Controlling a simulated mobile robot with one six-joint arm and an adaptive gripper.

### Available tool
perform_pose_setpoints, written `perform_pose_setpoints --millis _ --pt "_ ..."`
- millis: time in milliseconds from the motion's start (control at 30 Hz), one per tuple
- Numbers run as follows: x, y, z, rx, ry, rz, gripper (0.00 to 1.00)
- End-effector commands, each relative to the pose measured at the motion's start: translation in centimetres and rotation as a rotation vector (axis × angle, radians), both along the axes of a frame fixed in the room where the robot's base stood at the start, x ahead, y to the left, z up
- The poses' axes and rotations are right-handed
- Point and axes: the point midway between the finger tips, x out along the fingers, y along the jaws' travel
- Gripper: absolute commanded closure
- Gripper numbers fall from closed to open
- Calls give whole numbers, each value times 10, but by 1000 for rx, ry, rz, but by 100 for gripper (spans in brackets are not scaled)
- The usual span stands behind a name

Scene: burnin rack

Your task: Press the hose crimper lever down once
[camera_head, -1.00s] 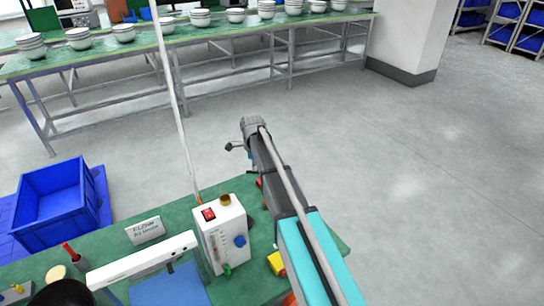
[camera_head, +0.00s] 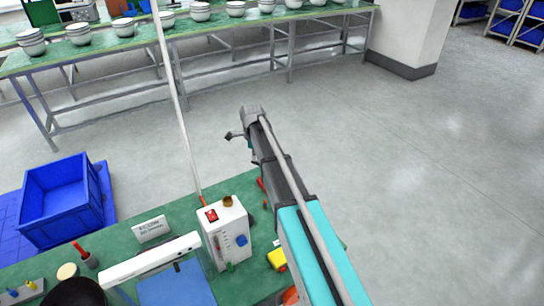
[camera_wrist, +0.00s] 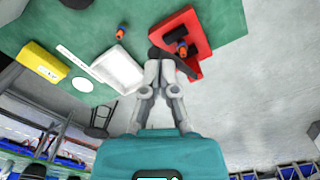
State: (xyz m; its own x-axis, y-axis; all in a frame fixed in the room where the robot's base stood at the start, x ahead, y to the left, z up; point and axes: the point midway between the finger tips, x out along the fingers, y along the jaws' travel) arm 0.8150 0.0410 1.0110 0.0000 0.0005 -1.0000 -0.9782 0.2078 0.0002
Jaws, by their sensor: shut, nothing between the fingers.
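In the wrist view a red fixture (camera_wrist: 207,28), likely the hose crimper, sits at the edge of the green bench. A dark knob with an orange band (camera_wrist: 182,47) and a dark grey bar beside it show on it; I cannot tell which part is the lever. My gripper (camera_wrist: 161,54) is shut and empty, its fingertips overlapping the near left edge of the fixture in the picture. Contact cannot be told. In the head view my arm hides most of the fixture, leaving a small red bit (camera_head: 261,184) beside the arm; the fingertips are not clear there.
A white box with a red switch (camera_head: 225,232) stands left of my arm on the green bench (camera_head: 185,222). A yellow block (camera_head: 277,258) lies close to the arm. A blue bin (camera_head: 62,200) is at the left. Open floor (camera_head: 400,180) lies to the right.

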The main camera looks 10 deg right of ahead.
Motion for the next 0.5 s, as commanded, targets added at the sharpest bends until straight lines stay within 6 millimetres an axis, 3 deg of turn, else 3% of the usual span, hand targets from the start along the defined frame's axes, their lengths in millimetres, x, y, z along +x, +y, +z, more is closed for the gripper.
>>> perform_pose_setpoints --millis 500 --pt "0 0 32 0 0 0 100"
